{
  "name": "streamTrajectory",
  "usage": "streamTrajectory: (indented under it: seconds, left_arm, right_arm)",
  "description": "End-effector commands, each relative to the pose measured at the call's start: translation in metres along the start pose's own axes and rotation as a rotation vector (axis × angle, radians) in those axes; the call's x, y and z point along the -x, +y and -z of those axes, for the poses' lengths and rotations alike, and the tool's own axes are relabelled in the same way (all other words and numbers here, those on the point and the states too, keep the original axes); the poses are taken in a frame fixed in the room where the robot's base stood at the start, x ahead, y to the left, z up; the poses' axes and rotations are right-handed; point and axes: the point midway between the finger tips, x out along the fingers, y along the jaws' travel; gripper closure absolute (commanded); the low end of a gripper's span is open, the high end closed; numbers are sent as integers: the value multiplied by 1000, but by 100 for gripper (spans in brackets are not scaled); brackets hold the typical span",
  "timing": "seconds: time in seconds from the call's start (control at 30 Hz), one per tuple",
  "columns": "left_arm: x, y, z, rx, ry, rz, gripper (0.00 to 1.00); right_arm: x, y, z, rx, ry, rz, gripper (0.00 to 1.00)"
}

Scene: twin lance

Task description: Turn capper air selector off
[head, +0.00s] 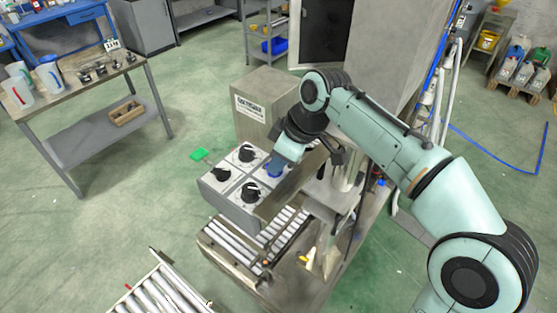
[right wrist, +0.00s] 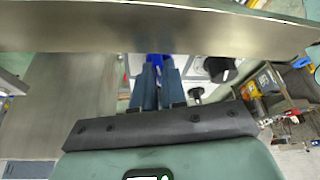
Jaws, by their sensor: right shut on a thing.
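A light grey control panel (head: 236,207) carries several selector knobs on its top face. Three are black: a left one (head: 221,173), a back one (head: 246,154) and a front one (head: 250,190). A blue knob (head: 274,173) sits at the right, largely covered by my right gripper (head: 279,163). In the right wrist view the two fingers (right wrist: 158,76) are shut on the blue knob (right wrist: 154,60). I cannot read the panel labels or the blue knob's pointer direction. My left gripper is in neither view.
A metal plate (right wrist: 220,32) crosses close in front of the right gripper. A grey box with a sign (head: 263,103) stands behind the panel, and a roller conveyor (head: 232,248) lies below it. The green floor at left is open up to a workbench (head: 75,88).

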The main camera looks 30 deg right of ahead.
Motion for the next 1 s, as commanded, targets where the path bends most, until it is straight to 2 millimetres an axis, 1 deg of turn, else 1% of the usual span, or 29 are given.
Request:
streamTrajectory:
  seconds: [0.27, 0.6, 0.8, 1.0]
  left_arm:
    - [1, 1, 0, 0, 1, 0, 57]
    - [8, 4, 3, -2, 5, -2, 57]
    - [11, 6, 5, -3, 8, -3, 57]
    - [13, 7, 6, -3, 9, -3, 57]
  right_arm:
    - [1, -3, 1, -236, 1, -101, 100]
    - [1, -5, 2, -516, 1, -217, 100]
    - [0, -6, 3, -642, 1, -268, 100]
    - [0, -7, 3, -723, 1, -301, 100]
